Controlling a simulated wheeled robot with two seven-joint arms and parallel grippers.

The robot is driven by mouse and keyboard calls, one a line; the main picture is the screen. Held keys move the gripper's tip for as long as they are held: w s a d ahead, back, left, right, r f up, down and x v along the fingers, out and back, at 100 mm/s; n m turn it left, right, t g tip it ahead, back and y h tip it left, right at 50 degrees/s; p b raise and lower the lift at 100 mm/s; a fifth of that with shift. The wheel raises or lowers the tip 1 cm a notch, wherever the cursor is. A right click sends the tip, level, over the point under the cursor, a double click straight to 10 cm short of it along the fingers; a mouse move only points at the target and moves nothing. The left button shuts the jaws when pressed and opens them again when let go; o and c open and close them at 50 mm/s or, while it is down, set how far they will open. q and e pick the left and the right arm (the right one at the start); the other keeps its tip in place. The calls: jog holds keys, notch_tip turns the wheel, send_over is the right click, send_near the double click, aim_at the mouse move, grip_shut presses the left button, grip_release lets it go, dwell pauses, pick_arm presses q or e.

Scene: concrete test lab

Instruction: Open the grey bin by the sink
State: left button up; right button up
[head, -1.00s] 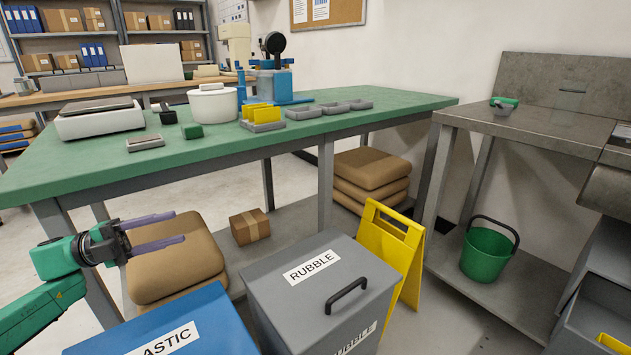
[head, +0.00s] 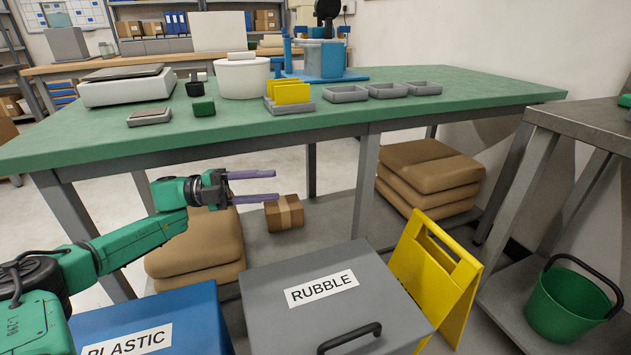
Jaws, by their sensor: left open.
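The grey bin (head: 285,325) stands at the lower middle of the head view. Its flat lid is shut, with a white RUBBLE label and a black bar handle (head: 349,338) near its front edge. My left gripper (head: 277,187) is open and empty. It shows above and behind the left part of the bin lid, with its two purple fingers pointing right, apart from the handle. My right gripper is out of view. The sink itself cannot be made out; a metal counter (head: 590,118) is at the right edge.
A blue PLASTIC bin (head: 190,310) stands left of the grey bin. A yellow folding sign (head: 436,268) stands close on its right, and a green bucket (head: 565,308) sits further right. The green-topped table (head: 240,138) spans behind, with sacks and a small carton (head: 284,214) beneath.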

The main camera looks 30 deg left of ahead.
pick_arm(q)
jog(key=f+x, duration=0.1)
jog(key=x, duration=0.9)
jog(key=shift+r, duration=0.55)
jog(key=shift+w+d, duration=0.1)
grip_shut()
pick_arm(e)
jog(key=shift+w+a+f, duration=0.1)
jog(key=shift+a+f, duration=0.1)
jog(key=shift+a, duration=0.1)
